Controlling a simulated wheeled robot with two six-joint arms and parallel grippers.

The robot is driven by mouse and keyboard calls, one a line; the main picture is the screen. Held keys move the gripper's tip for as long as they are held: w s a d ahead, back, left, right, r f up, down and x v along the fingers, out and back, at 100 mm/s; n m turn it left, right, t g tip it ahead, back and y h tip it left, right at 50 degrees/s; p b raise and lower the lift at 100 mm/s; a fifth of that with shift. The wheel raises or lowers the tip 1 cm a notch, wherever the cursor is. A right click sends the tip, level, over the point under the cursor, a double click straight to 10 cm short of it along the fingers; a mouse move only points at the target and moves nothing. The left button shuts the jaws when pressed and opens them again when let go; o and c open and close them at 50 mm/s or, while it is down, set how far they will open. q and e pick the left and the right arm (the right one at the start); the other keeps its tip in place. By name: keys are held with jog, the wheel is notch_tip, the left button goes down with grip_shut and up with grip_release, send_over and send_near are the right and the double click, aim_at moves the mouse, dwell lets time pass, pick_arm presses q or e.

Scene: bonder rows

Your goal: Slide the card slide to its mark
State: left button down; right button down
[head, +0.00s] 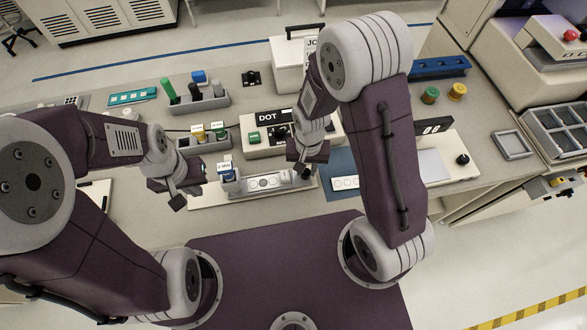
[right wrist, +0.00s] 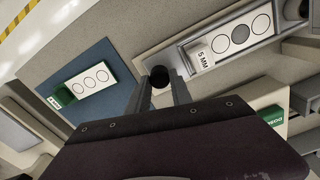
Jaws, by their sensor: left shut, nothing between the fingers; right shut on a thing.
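The card slide (head: 268,182) is a light strip with a row of circles in a grey channel on a pale base, at the front middle of the bench. In the right wrist view, the card slide (right wrist: 240,38) shows three circles, the middle one grey, and a "5 MM" tag. My right gripper (head: 307,168) is at its right end. In the right wrist view its fingers (right wrist: 162,88) are shut on a dark round knob (right wrist: 160,74). I cannot make out the mark. My left gripper (head: 179,197) is shut and empty, left of the base.
A blue mat (right wrist: 100,53) beside the base holds a green-edged card (right wrist: 85,85) with circles. A blue-topped block (head: 228,174) stands at the channel's left end. Behind are a "DOT" box (head: 257,132) and a grey rack (head: 203,104). A grey tray (head: 512,145) lies far right.

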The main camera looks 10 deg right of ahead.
jog(key=shift+d+r, duration=0.1)
jog(key=shift+d, duration=0.25)
jog(key=shift+a, duration=0.25)
jog(key=shift+d, duration=0.1)
jog(key=c, duration=1.4)
grip_release()
jog(key=shift+o, duration=1.3)
jog(key=shift+d, duration=0.25)
jog(key=shift+w+a+r, duration=0.1)
jog(key=shift+r, duration=0.25)
notch_tip(320, 180, up, 8)
jog(key=shift+r, duration=0.15)
